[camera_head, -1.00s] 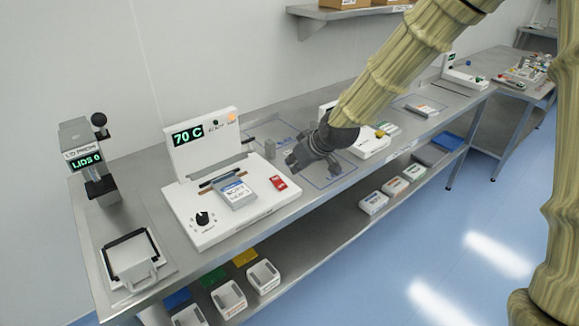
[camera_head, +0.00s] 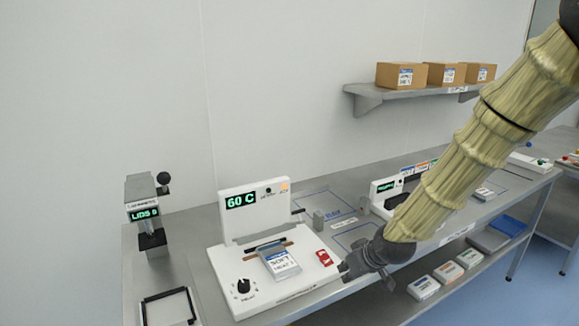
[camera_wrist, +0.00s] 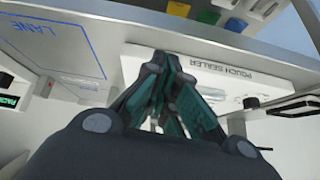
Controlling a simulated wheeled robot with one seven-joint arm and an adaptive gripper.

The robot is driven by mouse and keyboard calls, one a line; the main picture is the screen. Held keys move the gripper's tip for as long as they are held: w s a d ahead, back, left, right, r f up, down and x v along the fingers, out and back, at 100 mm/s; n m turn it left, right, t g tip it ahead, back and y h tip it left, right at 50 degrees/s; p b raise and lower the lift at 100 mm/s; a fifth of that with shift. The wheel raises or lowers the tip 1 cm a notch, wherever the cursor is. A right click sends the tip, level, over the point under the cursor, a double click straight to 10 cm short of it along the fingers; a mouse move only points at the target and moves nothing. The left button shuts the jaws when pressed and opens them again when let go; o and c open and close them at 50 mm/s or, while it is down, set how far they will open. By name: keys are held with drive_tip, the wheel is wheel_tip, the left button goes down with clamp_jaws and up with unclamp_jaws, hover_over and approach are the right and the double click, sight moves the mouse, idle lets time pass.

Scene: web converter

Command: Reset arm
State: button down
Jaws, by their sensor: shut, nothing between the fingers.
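My arm reaches in from the right in the head view. My dark gripper (camera_head: 362,270) hangs at the front edge of the bench, just right of the white pouch sealer (camera_head: 222,272). In the wrist view my gripper (camera_wrist: 172,75) shows its fingers together, with nothing between them, in front of the white panel marked POUCH SEALER (camera_wrist: 215,68). The sealer's display (camera_head: 241,201) reads 60 C. A pouch with a blue and white label (camera_head: 280,262) lies on the sealer, apart from my gripper.
A lid press (camera_head: 148,215) stands at the left, with a black-framed tray (camera_head: 168,294) in front. A wall shelf (camera_head: 410,93) carries cardboard boxes (camera_head: 402,76). A blue outline (camera_wrist: 62,42) marks the bench beside my gripper.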

drive_tip(key=s+f+m+g+h, duration=0.1)
drive_tip(key=s+f+g, duration=0.1)
drive_tip(key=s+f, duration=0.75)
drive_tip(key=s+f+m+g, duration=0.1)
drive_tip(key=s+f, duration=0.5)
drive_tip(key=f, duration=0.6)
drive_tip(key=s+d+f+m+g+h, duration=0.1)
drive_tip(key=s+f, duration=0.5)
drive_tip(key=s, duration=0.5)
drive_tip(key=s+d+f+m+g+h, duration=0.1)
drive_tip(key=s+f, duration=0.5)
drive_tip(key=s, duration=0.6)
drive_tip(key=shift+s+d+g, duration=0.3)
drive_tip(key=shift+d+g, duration=0.3)
drive_tip(key=shift+d, duration=0.15)
